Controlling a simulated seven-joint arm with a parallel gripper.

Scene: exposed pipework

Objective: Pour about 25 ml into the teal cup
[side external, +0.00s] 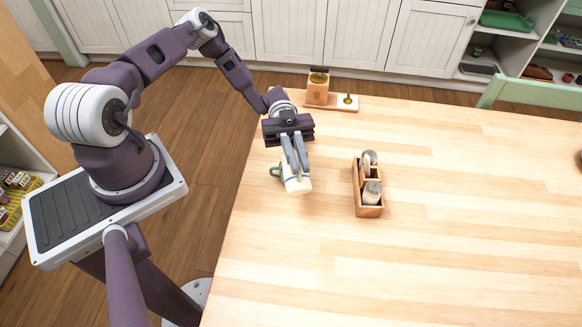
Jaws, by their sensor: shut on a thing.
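My gripper (299,171) points down over the near-left part of the table and is shut on a cream-white vessel (297,187). The vessel looks tilted; its mouth and contents cannot be made out. A small teal loop, like a cup handle, shows just left of the vessel; I take it for part of the teal cup (274,171). The rest of that cup is hidden behind the vessel and fingers, and I cannot tell whether they touch. No liquid stream is visible.
A wooden caddy (358,201) with shaker-like containers stands right of my gripper. A wooden box (317,90) on a small board with a brass-coloured piece (347,99) stands at the table's back edge. The wooden table (450,230) is clear at right and front.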

